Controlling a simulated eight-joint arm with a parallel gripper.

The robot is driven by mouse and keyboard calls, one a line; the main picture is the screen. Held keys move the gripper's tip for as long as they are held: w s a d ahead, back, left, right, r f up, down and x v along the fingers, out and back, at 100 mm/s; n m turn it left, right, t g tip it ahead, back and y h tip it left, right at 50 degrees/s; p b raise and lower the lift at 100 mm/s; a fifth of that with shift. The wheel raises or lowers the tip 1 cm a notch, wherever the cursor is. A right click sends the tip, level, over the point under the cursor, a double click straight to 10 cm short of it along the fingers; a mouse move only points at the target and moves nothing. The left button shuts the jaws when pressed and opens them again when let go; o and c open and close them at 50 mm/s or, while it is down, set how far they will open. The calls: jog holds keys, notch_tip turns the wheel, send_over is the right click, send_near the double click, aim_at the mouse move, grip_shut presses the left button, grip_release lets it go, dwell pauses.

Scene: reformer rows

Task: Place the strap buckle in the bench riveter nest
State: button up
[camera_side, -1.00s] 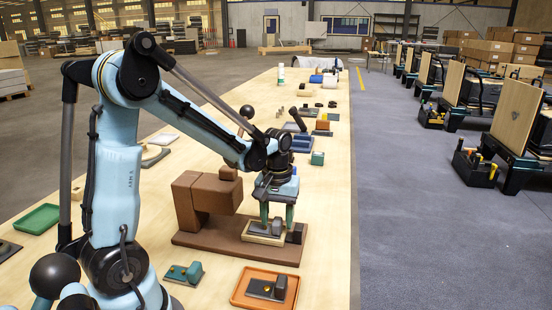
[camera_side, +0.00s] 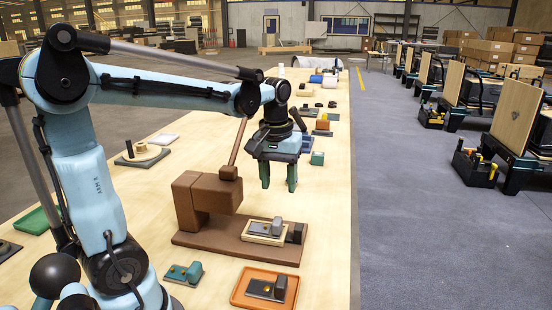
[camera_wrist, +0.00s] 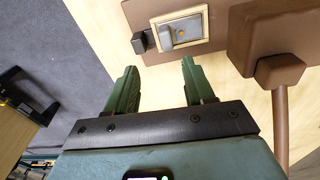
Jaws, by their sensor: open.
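The brown bench riveter (camera_side: 208,200) stands on its brown base plate on the bench. Its cream nest (camera_side: 248,238) holds a grey strap buckle (camera_side: 264,229), with a small yellow spot on it, lying flat inside the rim. In the wrist view the buckle (camera_wrist: 186,32) lies inside the cream nest frame (camera_wrist: 158,22). My gripper (camera_side: 278,187) is above and beyond the nest in the side view, clear of it. Its green fingers (camera_wrist: 158,70) are apart, with nothing between them in the wrist view.
A dark block (camera_side: 295,233) sits beside the nest on the base. An orange tray (camera_side: 238,298) holding a dark plate part and a teal block with a brass-coloured spot (camera_side: 183,273) are nearer. The riveter's brown lever (camera_side: 238,145) rises behind the press. Several small items line the bench farther back.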

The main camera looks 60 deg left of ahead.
jog(key=s+d+f+m+t, duration=0.2)
jog(key=s+d+m+t, duration=0.3)
jog(key=d+m, duration=0.3)
jog(key=shift+d+f+t, duration=0.25)
jog(key=shift+d+t, duration=0.45)
jog(key=shift+d, duration=0.15)
dwell(0.5)
